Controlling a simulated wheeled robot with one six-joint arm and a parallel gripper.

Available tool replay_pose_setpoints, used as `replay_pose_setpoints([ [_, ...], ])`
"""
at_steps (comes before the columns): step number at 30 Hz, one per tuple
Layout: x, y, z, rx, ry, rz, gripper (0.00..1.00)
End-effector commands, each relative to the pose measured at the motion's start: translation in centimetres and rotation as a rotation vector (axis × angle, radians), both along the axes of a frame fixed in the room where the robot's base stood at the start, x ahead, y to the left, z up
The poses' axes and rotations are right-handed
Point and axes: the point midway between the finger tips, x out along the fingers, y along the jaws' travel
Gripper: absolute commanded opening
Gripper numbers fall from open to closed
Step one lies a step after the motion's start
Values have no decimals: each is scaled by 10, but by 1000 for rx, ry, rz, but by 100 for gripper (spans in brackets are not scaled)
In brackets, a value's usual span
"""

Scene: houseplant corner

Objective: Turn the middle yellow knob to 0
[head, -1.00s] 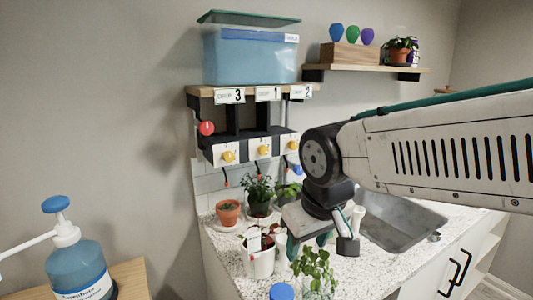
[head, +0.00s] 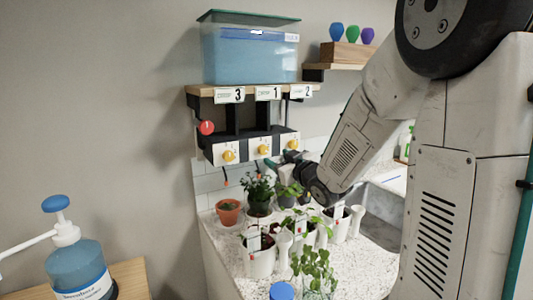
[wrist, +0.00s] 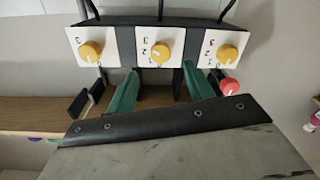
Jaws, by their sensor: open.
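The middle yellow knob (head: 263,150) sits on a white numbered plate under the shelf, between the left knob (head: 228,156) and the right knob (head: 293,145). In the wrist view the picture is inverted, and the middle knob (wrist: 160,54) lies at top centre. Its white pointer mark is small, and I cannot tell its exact setting. My gripper (wrist: 160,72) is open and empty. Its two green fingers lie left and right of the middle knob's line, apparently short of it. In the head view my gripper (head: 275,163) is just right of and below that knob.
A red ball (head: 206,128) sticks out at the panel's left. A blue water tank (head: 250,56) stands on the shelf above. Below are a terracotta pot (head: 228,212) and several other potted plants on the speckled counter (head: 235,268). A blue pump bottle (head: 78,265) stands front left.

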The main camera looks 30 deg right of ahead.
Motion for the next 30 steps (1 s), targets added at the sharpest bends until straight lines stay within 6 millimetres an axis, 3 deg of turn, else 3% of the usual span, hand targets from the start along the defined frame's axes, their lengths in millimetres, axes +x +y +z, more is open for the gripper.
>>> replay_pose_setpoints([
  [12,61,3,0,1,1,2,52],
  [17,72,3,0,0,1,1,52],
  [25,73,3,0,0,1,0,52],
  [30,73,3,0,0,1,0,7],
])
